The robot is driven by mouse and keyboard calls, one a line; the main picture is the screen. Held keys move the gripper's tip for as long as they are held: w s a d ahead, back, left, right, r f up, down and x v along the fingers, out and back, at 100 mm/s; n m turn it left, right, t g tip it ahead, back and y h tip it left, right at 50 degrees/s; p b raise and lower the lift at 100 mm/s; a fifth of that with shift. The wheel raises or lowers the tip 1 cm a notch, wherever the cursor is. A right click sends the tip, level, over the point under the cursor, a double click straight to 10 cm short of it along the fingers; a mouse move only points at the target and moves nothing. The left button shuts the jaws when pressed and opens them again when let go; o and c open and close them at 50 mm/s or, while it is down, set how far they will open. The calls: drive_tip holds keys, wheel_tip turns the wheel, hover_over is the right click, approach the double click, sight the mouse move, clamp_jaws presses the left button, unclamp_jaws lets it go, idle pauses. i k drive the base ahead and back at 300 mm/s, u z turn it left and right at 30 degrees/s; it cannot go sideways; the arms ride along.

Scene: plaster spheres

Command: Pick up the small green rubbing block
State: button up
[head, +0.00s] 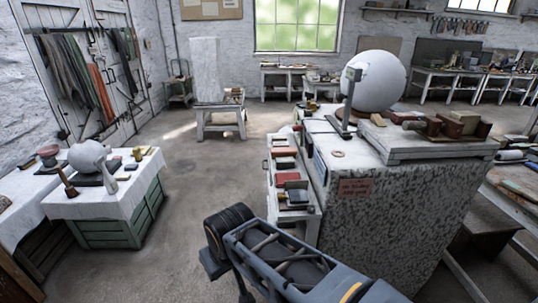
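Several small blocks lie on a narrow white side shelf (310,217) along the left side of the large speckled stone block. Among them a dark green block (296,195) sits near the shelf's front end; it is small in the picture and I cannot be sure it is the rubbing block. A reddish block (286,163) and dark blocks lie farther back on the same shelf. My arm fills the bottom middle of the head view, in front of the shelf.
The speckled stone block (385,215) carries a large white sphere (376,81). At left a cloth-covered table (85,207) holds a smaller grey sphere (88,156). Open floor (205,190) lies between them. A workbench (515,203) stands at right.

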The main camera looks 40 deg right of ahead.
sight(284, 163)
drive_tip(key=i, duration=3.3)
drive_tip(key=z, duration=3.4)
drive_tip(key=i, duration=0.5)
drive_tip(key=u, duration=0.1)
